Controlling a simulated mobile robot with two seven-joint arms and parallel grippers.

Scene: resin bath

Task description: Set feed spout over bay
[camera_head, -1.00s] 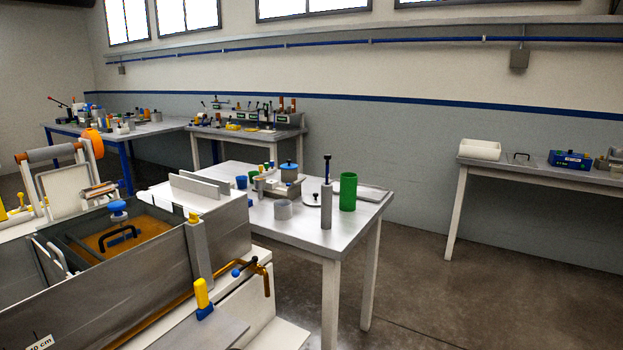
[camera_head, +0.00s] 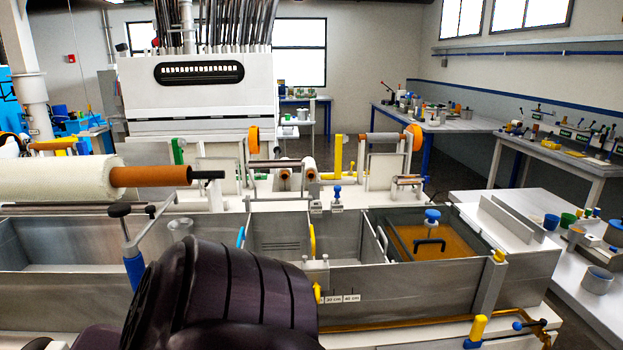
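A long metal resin bath spans the middle, split into bays. The right bay (camera_head: 473,217) holds amber resin, a black handle and a blue knob (camera_head: 432,216). The middle bays (camera_head: 285,240) look empty. A thin amber pipe (camera_head: 400,324) runs along the bath's front. At its right end is a fitting with a blue and black handle (camera_head: 529,324); I cannot tell for sure that this is the feed spout. A dark ribbed part of my own arm fills the bottom middle and hides part of the bath front. Neither gripper shows.
A white roll with an orange core (camera_head: 150,177) lies across the left side. A blue-sleeved clamp post (camera_head: 134,262) stands at the front left. A yellow handle (camera_head: 477,327) stands at the front right. Side tables with small items are at the right.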

